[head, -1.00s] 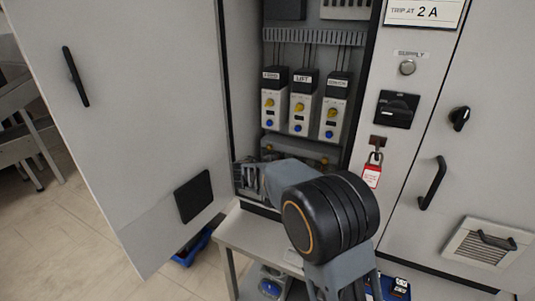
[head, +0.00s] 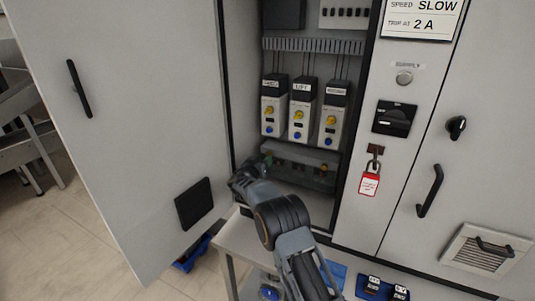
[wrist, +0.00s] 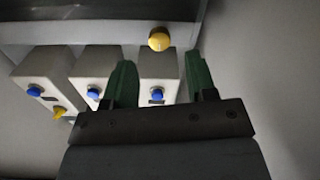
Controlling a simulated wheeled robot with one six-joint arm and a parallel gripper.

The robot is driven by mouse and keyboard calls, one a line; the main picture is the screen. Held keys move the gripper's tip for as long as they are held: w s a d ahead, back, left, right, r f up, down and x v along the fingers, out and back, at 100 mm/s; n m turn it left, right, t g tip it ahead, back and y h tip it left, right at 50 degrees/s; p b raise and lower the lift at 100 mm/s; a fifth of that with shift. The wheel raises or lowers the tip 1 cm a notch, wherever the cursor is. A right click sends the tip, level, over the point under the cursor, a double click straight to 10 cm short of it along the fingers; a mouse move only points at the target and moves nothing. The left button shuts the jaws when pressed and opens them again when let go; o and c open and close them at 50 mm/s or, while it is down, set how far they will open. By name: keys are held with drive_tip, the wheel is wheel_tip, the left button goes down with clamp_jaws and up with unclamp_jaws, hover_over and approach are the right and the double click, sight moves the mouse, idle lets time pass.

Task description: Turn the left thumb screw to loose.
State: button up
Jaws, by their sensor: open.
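In the wrist view, my gripper (wrist: 160,68) is open, with two green fingers apart and nothing between them. A yellow thumb screw (wrist: 159,40) stands on the edge of a grey panel (wrist: 90,25), just beyond the fingertips and between their lines. It looks clear of both fingers. In the head view, my gripper (head: 258,168) is at the left end of the low panel (head: 300,157) under the three drive modules. The left screw is hard to make out there behind my gripper. A second, small screw (head: 322,169) shows at the right.
Three drive modules (head: 303,110) with yellow and blue knobs stand above the panel; blue knobs (wrist: 157,95) show close to my fingers. The open door (head: 130,130) is at left. A red padlock tag (head: 369,184) hangs at right. A grey table (head: 235,238) stands below.

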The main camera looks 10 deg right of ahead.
sight(268, 154)
drive_tip(key=shift+p+x, duration=0.55)
drive_tip(key=shift+x, duration=1.75)
drive_tip(key=c, duration=0.9)
drive_tip(key=shift+f+b, duration=0.15)
drive_tip(key=shift+b, duration=0.2)
